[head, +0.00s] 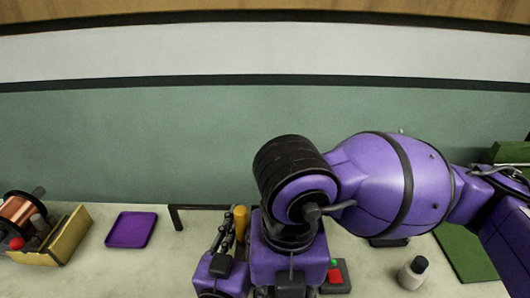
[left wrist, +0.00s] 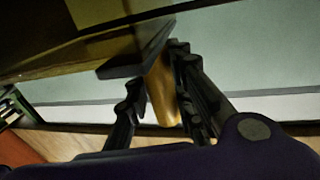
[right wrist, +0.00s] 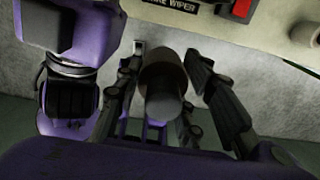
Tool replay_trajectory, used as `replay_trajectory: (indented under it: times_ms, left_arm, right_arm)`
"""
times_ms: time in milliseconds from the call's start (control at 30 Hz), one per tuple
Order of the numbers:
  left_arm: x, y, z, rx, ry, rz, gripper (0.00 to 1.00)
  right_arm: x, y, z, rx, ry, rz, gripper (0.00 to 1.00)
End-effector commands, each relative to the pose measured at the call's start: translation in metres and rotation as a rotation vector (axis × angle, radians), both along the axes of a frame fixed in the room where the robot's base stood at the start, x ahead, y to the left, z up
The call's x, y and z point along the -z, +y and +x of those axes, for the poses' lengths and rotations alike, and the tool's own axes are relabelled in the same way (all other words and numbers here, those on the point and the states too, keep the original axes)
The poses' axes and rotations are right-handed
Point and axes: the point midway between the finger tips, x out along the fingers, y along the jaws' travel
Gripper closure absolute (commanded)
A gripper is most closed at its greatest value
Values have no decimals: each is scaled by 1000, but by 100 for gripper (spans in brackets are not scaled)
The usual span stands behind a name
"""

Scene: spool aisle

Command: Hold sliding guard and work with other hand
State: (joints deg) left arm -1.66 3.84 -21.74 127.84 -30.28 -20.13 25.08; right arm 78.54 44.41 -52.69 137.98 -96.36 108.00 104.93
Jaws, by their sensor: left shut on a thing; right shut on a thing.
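The yellow handle (head: 241,222) of the guard stands upright near the table's middle, beside a dark bar (head: 200,207). My left gripper (left wrist: 158,82) is shut on this handle (left wrist: 162,95), with a finger on each side; the dark bar (left wrist: 138,60) shows beside it. My right gripper (right wrist: 167,60) is shut on a grey-brown cylinder (right wrist: 163,82) that points towards the camera. In the head view my right arm hides the right gripper and that cylinder. How far the guard is slid cannot be told.
A purple tray (head: 131,230) lies at left, by a yellow bin (head: 70,236) with a copper spool (head: 15,213). A control box with red and green buttons (head: 335,274) and a white bottle (head: 412,273) stand right of the middle. A green mat (head: 462,250) lies farther right.

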Motion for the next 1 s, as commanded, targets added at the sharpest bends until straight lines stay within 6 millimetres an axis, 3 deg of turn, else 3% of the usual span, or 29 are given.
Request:
replay_trajectory:
  times_ms: [200, 500, 533, 700, 1000]
  left_arm:
    - [1, -14, 0, 0, 2, -2, 100]
    - [1, -17, 0, 0, 2, 0, 100]
    - [1, -17, 0, 0, 2, 0, 77]
    - [1, -16, 0, 0, 1, 0, 56]
    - [0, -16, -1, 0, 1, 0, 56]
  right_arm:
    - [0, 0, 0, 0, 0, 0, 91]
    - [0, 0, 0, 0, 0, 0, 91]
    - [0, 0, 0, 0, 0, 0, 91]
    - [0, 0, 0, 0, 0, 0, 91]
    - [0, 0, 0, 0, 0, 0, 91]
